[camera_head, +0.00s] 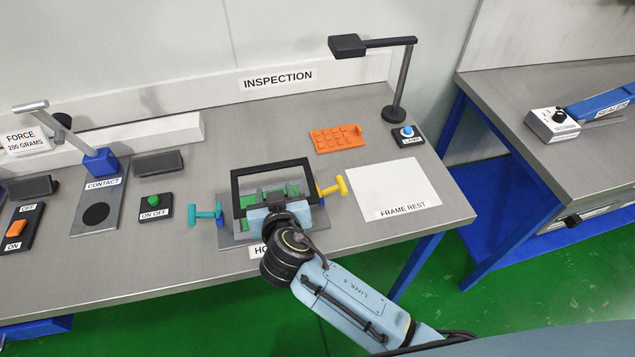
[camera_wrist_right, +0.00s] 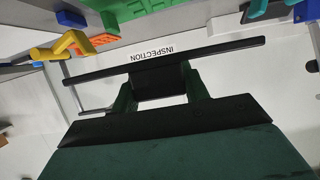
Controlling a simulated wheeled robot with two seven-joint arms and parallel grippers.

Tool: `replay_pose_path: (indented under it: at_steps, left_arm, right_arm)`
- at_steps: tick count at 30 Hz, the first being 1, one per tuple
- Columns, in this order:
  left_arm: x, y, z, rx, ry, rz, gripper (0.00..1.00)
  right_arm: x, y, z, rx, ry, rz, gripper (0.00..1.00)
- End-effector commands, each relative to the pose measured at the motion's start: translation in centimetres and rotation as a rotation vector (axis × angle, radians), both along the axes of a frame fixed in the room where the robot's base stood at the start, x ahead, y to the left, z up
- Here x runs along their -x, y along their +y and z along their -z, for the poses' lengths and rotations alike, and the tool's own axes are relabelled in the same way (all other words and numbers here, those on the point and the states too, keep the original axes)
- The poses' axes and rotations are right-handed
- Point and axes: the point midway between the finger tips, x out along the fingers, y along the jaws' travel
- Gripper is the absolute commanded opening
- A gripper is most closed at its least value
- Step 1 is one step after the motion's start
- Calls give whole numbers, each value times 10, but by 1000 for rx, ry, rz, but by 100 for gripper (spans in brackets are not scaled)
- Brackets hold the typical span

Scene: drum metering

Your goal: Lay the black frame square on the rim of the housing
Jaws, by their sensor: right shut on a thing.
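The black frame (camera_head: 271,168) is an open rectangle over the housing at the front middle of the bench. Green parts of the housing (camera_head: 285,188) show through its opening. A teal handle (camera_head: 205,214) sticks out on the housing's left and a yellow handle (camera_head: 334,187) on its right. My right gripper (camera_wrist_right: 160,84) is shut on the frame's near side, a black block between its two fingers in the wrist view. My right wrist hides the housing's near side. I cannot tell whether the frame touches the rim. My left gripper is out of view.
A white frame rest sheet (camera_head: 394,187) lies bare at right. An orange tray (camera_head: 337,139), a lamp (camera_head: 395,112) and its blue button (camera_head: 407,131) are behind. The contact stand (camera_head: 98,205) and on-off button (camera_head: 153,203) are at left. The bench's front edge is close.

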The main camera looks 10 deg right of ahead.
Motion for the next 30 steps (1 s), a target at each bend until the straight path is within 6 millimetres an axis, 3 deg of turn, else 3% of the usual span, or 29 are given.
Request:
replay_pose_path:
  at_steps: [6, 21, 30]
  left_arm:
    - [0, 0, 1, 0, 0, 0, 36]
    - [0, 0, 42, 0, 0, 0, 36]
    - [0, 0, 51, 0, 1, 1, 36]
  right_arm:
    - [2, 17, -1, 2, 0, -11, 22]
    - [2, 16, 51, 3, 1, -10, 22]
    - [2, 16, 63, 3, 1, -10, 22]
